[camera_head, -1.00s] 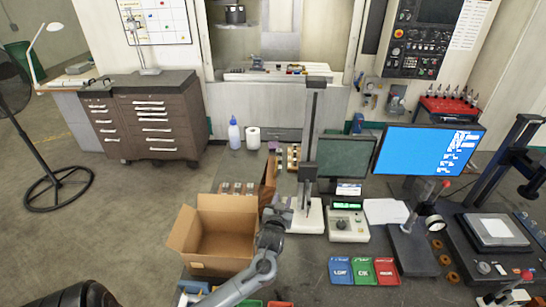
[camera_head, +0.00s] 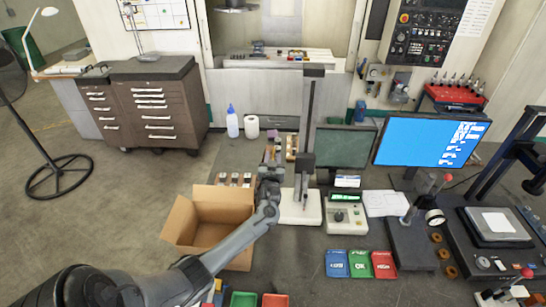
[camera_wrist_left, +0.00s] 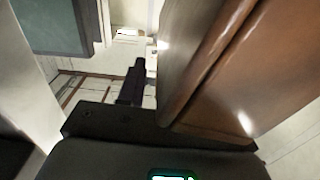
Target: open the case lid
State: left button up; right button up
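A small wooden case (camera_head: 291,147) with pale blocks stands at the back of the bench, left of the tall column gauge. My left gripper (camera_head: 271,168) is just in front and left of it in the head view, where it hides part of the case area. In the left wrist view a large glossy brown panel (camera_wrist_left: 215,65), which looks like the case lid, fills the right side very close to the camera. One dark finger (camera_wrist_left: 133,84) shows left of the panel; the other finger is hidden. I cannot tell whether the finger touches the panel. My right gripper is out of view.
An open cardboard box (camera_head: 210,218) stands left of my left forearm. The column gauge (camera_head: 308,140) rises close to the gripper's right. A readout box (camera_head: 346,216) and blue, green and red trays (camera_head: 361,264) lie further right. A white bottle (camera_head: 232,122) stands behind.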

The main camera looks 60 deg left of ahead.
pick_arm(q)
jog(key=shift+w+a, duration=0.35)
jog(key=shift+a, duration=0.05)
grip_shut()
